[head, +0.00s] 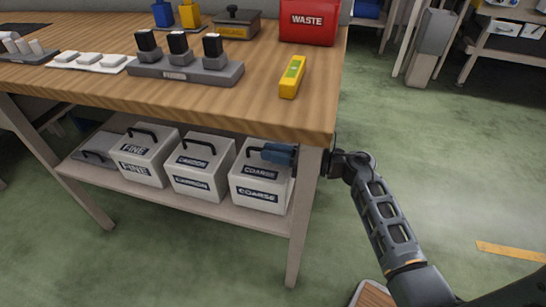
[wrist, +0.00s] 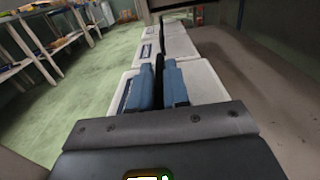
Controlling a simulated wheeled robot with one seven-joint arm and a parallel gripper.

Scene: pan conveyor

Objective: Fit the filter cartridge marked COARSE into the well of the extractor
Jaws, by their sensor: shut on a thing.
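The COARSE cartridge (head: 258,192), a pale box with dark labels, stands upright at the right end of the lower shelf. My gripper (head: 279,155) reaches in from the right, under the tabletop, and is shut on its black handle. In the wrist view, the blue fingers of my gripper (wrist: 160,82) close on the dark handle from both sides, above the pale top of the COARSE cartridge (wrist: 203,78). The cartridge appears to rest on the shelf. I cannot make out the extractor or its well in either view.
The FINE cartridge (head: 145,170) and the CARBON cartridge (head: 195,182) stand to the left on the shelf (head: 230,212). A flat grey handled piece (head: 97,150) lies at its left end. The tabletop (head: 225,100) and a leg (head: 304,220) border my arm.

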